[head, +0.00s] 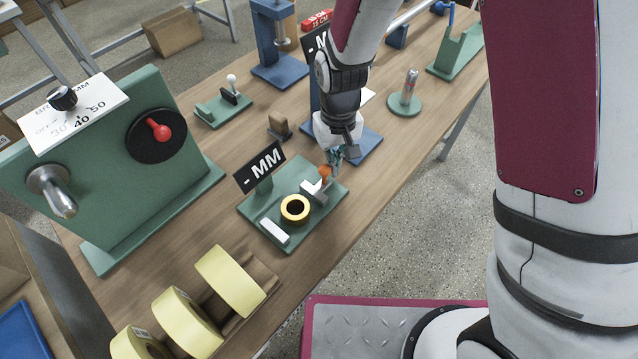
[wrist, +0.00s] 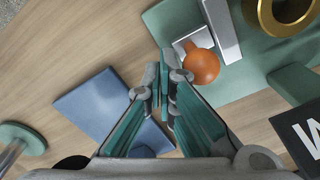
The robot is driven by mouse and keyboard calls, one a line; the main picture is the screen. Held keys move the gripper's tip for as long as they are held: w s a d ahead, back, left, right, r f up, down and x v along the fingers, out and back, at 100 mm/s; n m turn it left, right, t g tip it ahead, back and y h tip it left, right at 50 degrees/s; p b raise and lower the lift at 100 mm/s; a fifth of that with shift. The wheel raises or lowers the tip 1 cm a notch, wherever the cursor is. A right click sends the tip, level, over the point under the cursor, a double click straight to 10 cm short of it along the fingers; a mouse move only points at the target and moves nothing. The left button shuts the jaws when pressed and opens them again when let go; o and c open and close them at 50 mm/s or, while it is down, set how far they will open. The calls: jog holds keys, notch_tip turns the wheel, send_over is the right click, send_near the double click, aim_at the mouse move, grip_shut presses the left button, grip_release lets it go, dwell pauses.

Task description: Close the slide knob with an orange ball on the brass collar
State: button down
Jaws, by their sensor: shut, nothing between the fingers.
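The orange ball (head: 325,172) of the slide knob sits on a small green fixture plate (head: 331,192). In the wrist view the orange ball (wrist: 201,66) is at the end of a short metal piece beside a grey metal block (wrist: 222,30). The brass collar (head: 295,209) stands on the same plate, on the far side of the block from the ball; part of it shows in the wrist view (wrist: 284,14). My gripper (head: 338,158) is shut and empty. In the wrist view its fingertips (wrist: 164,75) are just left of the ball, and I cannot tell whether they touch it.
A black "- MM" sign (head: 260,166) stands at the plate's back edge. A white block (head: 274,231) lies on the plate. Yellow tape rolls (head: 230,281) stand at the front, a green panel (head: 160,185) at the left. A blue base (wrist: 105,110) lies below my gripper's left side.

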aim_at(326, 165)
jog(key=shift+s, duration=0.15)
jog(key=shift+s+a+p, duration=0.85)
jog(key=shift+s+a, duration=0.4)
jog(key=shift+s, duration=0.3)
dwell(0.6)
jog(key=shift+r, duration=0.1)
jog(key=shift+w+d+r+p, duration=0.1)
jog(key=shift+w+r+p, duration=0.1)
jog(key=shift+r, duration=0.4)
jog(key=shift+w+d+r+p, duration=0.1)
jog(key=shift+w+r+p, duration=0.1)
jog(key=shift+r, duration=0.4)
jog(key=shift+w+d+r+p, duration=0.1)
jog(key=shift+w+r+p, duration=0.1)
jog(key=shift+r, duration=0.4)
notch_tip(326, 165, up, 11)
jog(key=shift+s, duration=0.15)
jog(key=shift+r, duration=0.1)
